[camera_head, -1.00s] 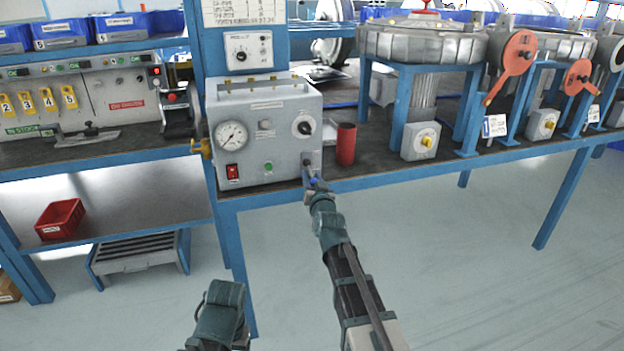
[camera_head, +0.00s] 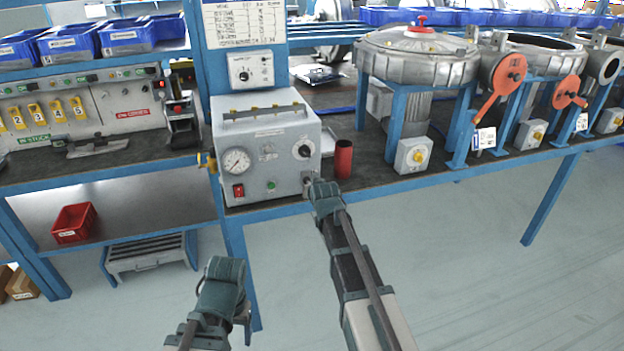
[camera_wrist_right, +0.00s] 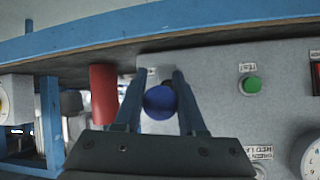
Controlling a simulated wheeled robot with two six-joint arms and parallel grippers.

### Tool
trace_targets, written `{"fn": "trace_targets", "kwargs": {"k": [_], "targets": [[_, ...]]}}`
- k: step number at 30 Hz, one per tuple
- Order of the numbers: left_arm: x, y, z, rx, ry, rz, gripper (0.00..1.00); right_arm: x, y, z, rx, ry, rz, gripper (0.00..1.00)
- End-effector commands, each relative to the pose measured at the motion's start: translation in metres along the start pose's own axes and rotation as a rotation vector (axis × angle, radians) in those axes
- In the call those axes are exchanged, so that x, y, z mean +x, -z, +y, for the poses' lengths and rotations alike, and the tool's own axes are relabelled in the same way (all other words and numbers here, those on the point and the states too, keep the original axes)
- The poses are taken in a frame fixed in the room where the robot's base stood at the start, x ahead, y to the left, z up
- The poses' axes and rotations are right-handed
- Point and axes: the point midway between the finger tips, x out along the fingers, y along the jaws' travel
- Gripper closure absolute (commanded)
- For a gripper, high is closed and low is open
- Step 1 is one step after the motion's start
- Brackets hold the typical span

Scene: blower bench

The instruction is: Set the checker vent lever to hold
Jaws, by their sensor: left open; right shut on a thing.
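The checker (camera_head: 247,135) is a grey box on the bench with a round gauge, a dark selector knob, a red switch and a green button. In the right wrist view, the vent lever's round blue knob (camera_wrist_right: 160,102) sits between the two fingers of my right gripper (camera_wrist_right: 159,82), which is shut on it near the panel's edge. In the head view my right gripper (camera_head: 314,186) is at the checker's lower right corner; its wrist hides the lever and its position. My left gripper (camera_head: 222,277) is open and low in front of the bench, apart from everything.
A red cylinder (camera_head: 343,159) stands just right of the checker, close to my right gripper. A brass fitting (camera_head: 206,161) sticks out on the checker's left. Blower housings (camera_head: 418,55) stand further right. The floor space before the bench is clear.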

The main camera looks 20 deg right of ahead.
Motion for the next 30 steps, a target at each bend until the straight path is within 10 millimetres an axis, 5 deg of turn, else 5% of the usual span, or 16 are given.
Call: {"fn": "trace_targets", "kwargs": {"k": [1,9,29,30], "targets": [[-0.015,-0.001,-0.001,0.000,0.000,0.000,0.31,-0.003,0.010,-0.003,-0.004,-0.006,-0.026,1.00],[-0.037,-0.002,-0.004,0.000,0.000,0.000,0.31,-0.004,0.012,-0.003,-0.017,-0.035,-0.142,1.00],[-0.044,-0.003,-0.004,0.000,0.000,0.000,0.31,-0.004,0.011,-0.002,-0.022,-0.048,-0.186,1.00],[-0.044,-0.003,-0.004,0.000,0.000,0.000,0.31,-0.004,0.011,-0.002,-0.022,-0.048,-0.185,0.53]]}}
